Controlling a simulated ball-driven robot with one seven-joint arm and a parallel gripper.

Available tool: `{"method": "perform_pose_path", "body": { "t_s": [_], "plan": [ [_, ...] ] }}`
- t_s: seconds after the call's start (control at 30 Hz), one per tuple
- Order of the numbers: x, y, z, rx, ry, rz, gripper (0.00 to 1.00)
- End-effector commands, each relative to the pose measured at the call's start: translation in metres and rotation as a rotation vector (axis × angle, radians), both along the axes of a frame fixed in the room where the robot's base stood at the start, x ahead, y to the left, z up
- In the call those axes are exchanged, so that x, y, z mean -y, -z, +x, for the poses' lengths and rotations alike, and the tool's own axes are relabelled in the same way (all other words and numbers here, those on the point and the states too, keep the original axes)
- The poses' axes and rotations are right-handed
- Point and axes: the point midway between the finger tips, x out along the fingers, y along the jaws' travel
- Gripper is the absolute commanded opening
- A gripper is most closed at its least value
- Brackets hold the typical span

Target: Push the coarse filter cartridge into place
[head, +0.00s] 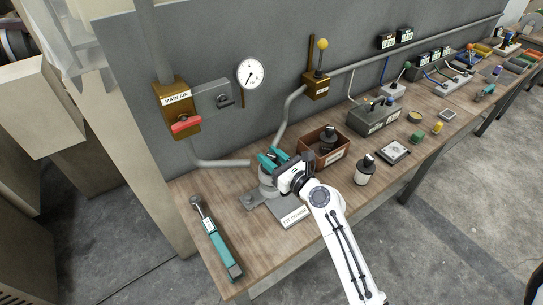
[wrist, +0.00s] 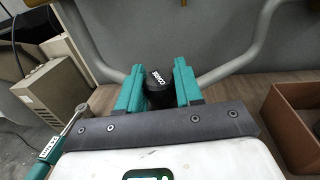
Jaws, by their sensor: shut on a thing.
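The coarse filter cartridge (wrist: 158,94) shows in the wrist view as a black, round-topped piece with white lettering, which is hard to read. My gripper (wrist: 157,80) is shut on it, one teal finger on each side. In the head view my gripper (head: 272,159) is over a grey round holder (head: 266,188) on a flat base at the back of the bench. The cartridge's lower end is hidden, so I cannot tell how deep it sits.
A plate with lettering (head: 294,216) lies in front of the holder. A teal-handled wrench (head: 217,243) lies at left. A brown bin (head: 343,156) with a black-topped cartridge and a white, black-capped cartridge (head: 364,176) stand at right. Pipes (head: 222,163) run along the wall behind.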

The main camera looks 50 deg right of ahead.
Motion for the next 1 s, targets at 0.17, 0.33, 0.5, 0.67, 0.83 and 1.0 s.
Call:
{"method": "perform_pose_path", "body": {
  "t_s": [0.17,0.33,0.5,0.67,0.83,1.0],
  "plan": [
    [-0.0017,0.0055,-0.0006,-0.008,-0.003,0.004,0.01],
    [-0.0017,0.0059,-0.0008,-0.009,-0.003,0.004,0.01],
    [-0.0017,0.0068,-0.0010,-0.009,-0.003,0.004,0.01],
    [-0.0017,0.0091,-0.0011,-0.010,-0.003,0.005,0.01],
    [-0.0021,0.0114,-0.0012,-0.011,-0.004,0.005,0.36],
    [-0.0027,0.0117,-0.0014,-0.012,-0.005,0.006,0.53]
  ]
}}
